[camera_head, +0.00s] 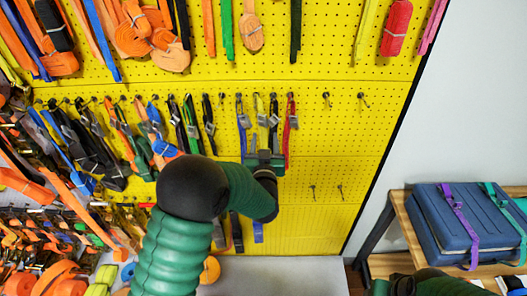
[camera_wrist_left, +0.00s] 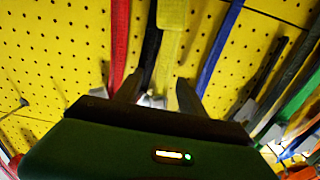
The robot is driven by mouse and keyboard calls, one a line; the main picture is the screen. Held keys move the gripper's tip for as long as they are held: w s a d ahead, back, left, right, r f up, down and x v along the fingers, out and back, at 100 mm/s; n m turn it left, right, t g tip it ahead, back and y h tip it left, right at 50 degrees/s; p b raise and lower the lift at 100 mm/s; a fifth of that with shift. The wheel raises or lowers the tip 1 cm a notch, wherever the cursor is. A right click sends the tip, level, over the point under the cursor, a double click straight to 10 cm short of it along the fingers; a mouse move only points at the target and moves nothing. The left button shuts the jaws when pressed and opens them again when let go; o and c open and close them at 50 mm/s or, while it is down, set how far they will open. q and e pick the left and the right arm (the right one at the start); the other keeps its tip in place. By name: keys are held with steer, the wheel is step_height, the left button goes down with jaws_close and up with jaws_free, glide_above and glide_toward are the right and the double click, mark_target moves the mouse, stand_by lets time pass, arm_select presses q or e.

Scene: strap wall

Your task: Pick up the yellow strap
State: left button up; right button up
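The yellow strap (camera_head: 259,104) hangs from a hook in the middle row of the yellow pegboard, between a blue strap and dark and red straps. It also shows in the left wrist view (camera_wrist_left: 171,42), running down between my fingers. My left gripper (camera_head: 264,157) is at the lower part of this group of straps; in the left wrist view its two dark fingertips (camera_wrist_left: 159,90) are apart, on either side of the yellow strap. A black strap (camera_wrist_left: 152,47) passes close to the left finger. Whether a finger touches the strap I cannot tell. My right gripper is not visible.
A red strap (camera_head: 290,122) and a blue strap (camera_head: 243,122) hang close on both sides. Many straps crowd the left. Empty hooks (camera_head: 327,98) are to the right. A blue case (camera_head: 455,225) lies on a wooden bench. Part of my right arm shows at bottom right.

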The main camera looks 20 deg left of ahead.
arm_select(q)
steer(key=shift+w+f, duration=0.1)
steer(key=shift+w, duration=0.1)
steer(key=shift+c, duration=1.2)
steer(key=shift+a, duration=0.4)
steer(key=shift+c, duration=1.1)
steer(key=a, duration=0.1)
steer(key=s+a, duration=0.1)
steer(key=a, duration=0.1)
steer(key=shift+a, duration=0.15)
jaws_close()
steer(key=shift+d, duration=0.65)
steer(key=shift+w+d, duration=0.25)
steer(key=shift+d, duration=0.4)
steer(key=shift+s+a, duration=0.15)
steer(key=shift+a, duration=0.55)
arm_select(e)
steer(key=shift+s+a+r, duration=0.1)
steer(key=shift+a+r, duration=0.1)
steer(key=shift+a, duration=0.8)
arm_select(q)
steer(key=shift+d, duration=0.2)
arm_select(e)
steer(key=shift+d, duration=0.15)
